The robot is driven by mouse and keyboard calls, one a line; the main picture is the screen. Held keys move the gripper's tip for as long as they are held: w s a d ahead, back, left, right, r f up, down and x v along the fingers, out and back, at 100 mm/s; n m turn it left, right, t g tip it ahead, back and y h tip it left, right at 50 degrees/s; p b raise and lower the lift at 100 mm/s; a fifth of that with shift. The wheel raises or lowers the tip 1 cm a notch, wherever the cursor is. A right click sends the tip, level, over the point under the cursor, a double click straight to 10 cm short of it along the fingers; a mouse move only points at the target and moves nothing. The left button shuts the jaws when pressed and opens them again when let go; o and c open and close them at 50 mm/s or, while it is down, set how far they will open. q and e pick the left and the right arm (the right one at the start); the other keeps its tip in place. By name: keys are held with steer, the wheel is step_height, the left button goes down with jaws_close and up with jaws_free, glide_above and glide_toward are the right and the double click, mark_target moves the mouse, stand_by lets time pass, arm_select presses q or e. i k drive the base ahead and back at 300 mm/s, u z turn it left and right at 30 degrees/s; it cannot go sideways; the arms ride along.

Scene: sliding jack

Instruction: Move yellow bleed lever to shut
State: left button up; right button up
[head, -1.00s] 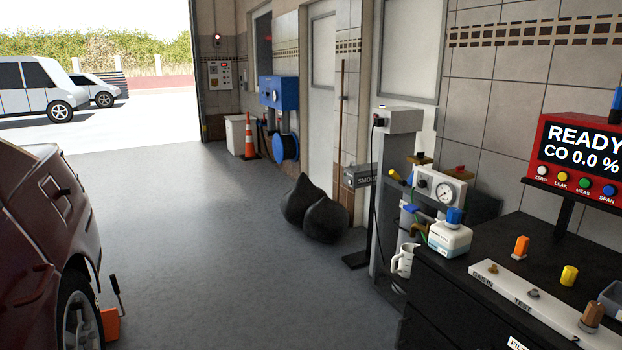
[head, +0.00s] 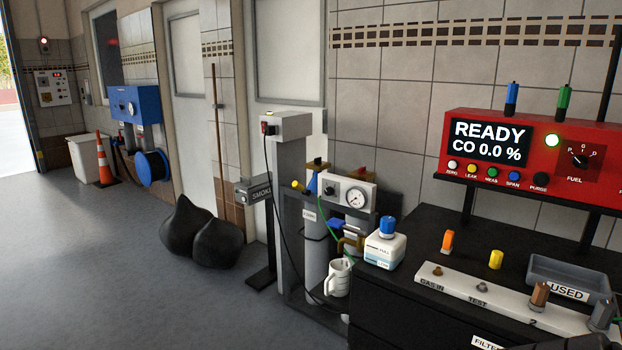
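A small yellow handle (head: 298,187) sticks out at the upper left of the gas cylinder stand, left of the white gauge box (head: 347,194). It looks like the yellow lever, but it is small and any shut marking is too small to read. A blue handle (head: 338,223) and a brass-yellow fitting (head: 352,243) show lower, under the gauge box. The white bottle partly hides that area. Neither of my grippers is in view.
A black bench (head: 400,310) at the right carries a white bottle (head: 385,250), a white port strip (head: 500,298) and a red analyser (head: 545,150) reading READY. A white jug (head: 338,278) is beside it. Black bags (head: 200,238) lie on the floor; open floor is at the left.

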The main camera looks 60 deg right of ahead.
mark_target(295, 184)
steer(key=z, duration=0.5)
steer(key=i, duration=2.25)
steer(key=z, duration=2)
steer(key=i, duration=1.15)
steer(key=z, duration=1.1)
